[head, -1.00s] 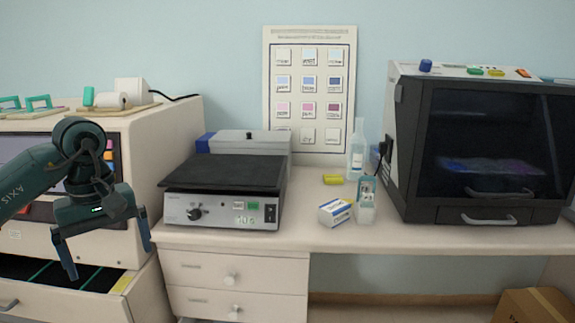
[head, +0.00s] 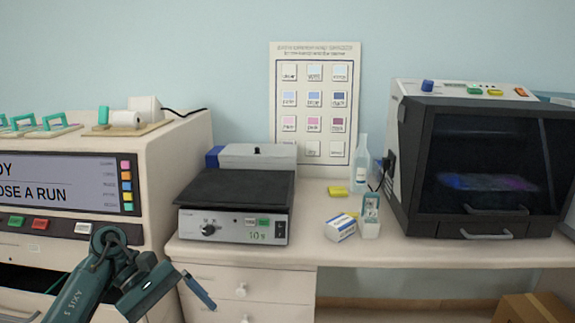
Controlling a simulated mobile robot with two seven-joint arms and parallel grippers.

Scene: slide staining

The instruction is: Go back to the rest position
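My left arm comes in from the bottom left in the head view. My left gripper (head: 172,292) is low, in front of the staining machine (head: 150,180) and beside the drawers under the bench. One finger shows clearly, pointing down and right; the other is hidden or out of the frame. I cannot tell how far apart the fingers are, and no held object shows. My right gripper is not in view.
A black-topped heater (head: 235,190) stands on the bench (head: 330,258). A small box (head: 341,228), a bottle (head: 361,158) and a dark-fronted cabinet (head: 485,170) are to its right. A machine drawer (head: 30,278) looks open at lower left.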

